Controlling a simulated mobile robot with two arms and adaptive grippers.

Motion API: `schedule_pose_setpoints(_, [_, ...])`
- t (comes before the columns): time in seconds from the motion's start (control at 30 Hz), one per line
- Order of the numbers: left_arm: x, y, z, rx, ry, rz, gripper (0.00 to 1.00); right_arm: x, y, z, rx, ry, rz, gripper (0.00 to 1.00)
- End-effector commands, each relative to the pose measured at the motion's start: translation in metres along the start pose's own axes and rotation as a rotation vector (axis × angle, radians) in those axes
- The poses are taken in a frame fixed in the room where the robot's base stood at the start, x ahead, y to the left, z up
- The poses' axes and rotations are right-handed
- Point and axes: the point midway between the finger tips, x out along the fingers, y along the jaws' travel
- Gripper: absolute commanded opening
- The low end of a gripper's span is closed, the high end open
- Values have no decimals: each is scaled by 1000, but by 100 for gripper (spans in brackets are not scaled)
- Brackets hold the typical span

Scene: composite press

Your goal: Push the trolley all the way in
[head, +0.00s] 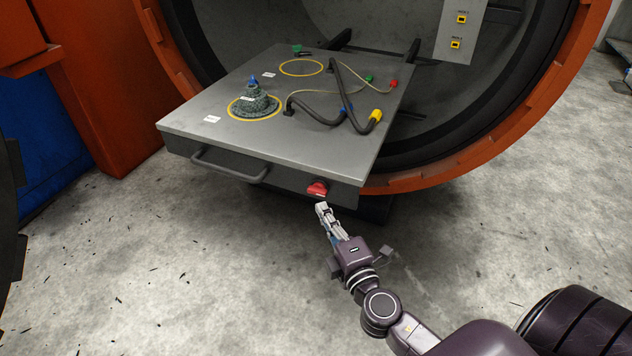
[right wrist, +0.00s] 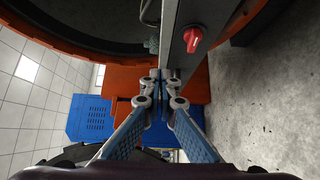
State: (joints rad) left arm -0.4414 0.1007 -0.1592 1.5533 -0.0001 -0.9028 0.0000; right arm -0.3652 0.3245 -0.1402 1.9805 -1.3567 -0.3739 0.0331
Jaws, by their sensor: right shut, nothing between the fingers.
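The trolley (head: 190,120) is a grey flat-topped cart that sticks out of the mouth of the round press (head: 480,165), its back part inside. Its front face carries a dark bar handle (head: 228,172) on the left and a red knob (head: 317,188) near the right corner. My right gripper (head: 322,207) is shut and empty just in front of the trolley, below the red knob. In the right wrist view, the closed fingertips (right wrist: 163,76) are close to the trolley's grey front panel (right wrist: 182,66), beside the red knob (right wrist: 193,38); I cannot tell whether they touch. My left gripper is not in view.
On the trolley top are a stepped dark part (head: 254,101) in a yellow ring, an empty yellow ring (head: 301,68) and hoses with a yellow end (head: 375,116). An orange structure (head: 105,90) stands at left. The concrete floor (head: 180,270) in front is clear.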

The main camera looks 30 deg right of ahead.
Motion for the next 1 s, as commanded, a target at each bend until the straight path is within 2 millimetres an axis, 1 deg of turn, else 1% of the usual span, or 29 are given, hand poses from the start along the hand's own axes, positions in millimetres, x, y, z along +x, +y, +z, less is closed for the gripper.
schedule_pose_setpoints(0.17, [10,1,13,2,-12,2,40,24,3,0,-1,-1,1,0])
schedule_pose_setpoints(0.3, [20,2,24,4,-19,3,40,50,3,0,-1,0,1,0])
schedule_pose_setpoints(0.57, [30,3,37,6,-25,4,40,95,1,0,0,-1,-1,0])
schedule_pose_setpoints(0.6, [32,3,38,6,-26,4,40,100,1,3,-2,-1,-1,0])
schedule_pose_setpoints(0.7, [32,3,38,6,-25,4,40,110,0,16,-2,-1,-2,0])
schedule_pose_setpoints(0.8, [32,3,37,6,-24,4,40,118,-1,23,-1,-1,-2,0])
schedule_pose_setpoints(1.0, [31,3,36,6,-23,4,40,124,-1,29,2,0,-3,0])
